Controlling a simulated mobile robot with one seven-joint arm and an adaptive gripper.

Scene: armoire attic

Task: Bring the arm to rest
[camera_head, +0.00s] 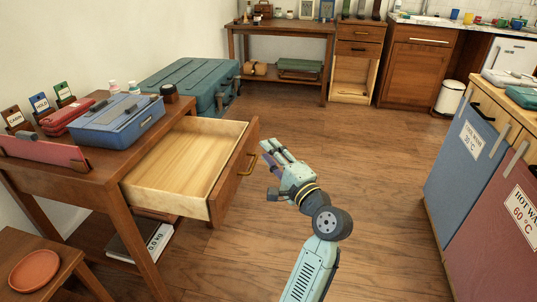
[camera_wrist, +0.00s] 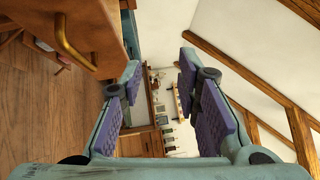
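My gripper (camera_head: 272,154) is at the middle of the head view, just right of the front of an open drawer, raised above the wooden floor. My arm reaches up to it from the bottom edge of the picture. In the wrist view my gripper (camera_wrist: 158,95) has its two purple-padded fingers spread wide apart, with nothing between them. The open drawer (camera_head: 185,160) is empty inside and has a brass handle (camera_head: 250,164). The handle also shows in the wrist view (camera_wrist: 66,40), at the upper left, apart from the fingers.
The desk (camera_head: 100,168) bears a blue case (camera_head: 116,122) and a red case. A green trunk (camera_head: 190,80) stands behind it. Blue and red cabinets (camera_head: 468,150) stand at the right. The floor (camera_head: 370,180) between is clear. A stool with an orange plate (camera_head: 34,270) is at the lower left.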

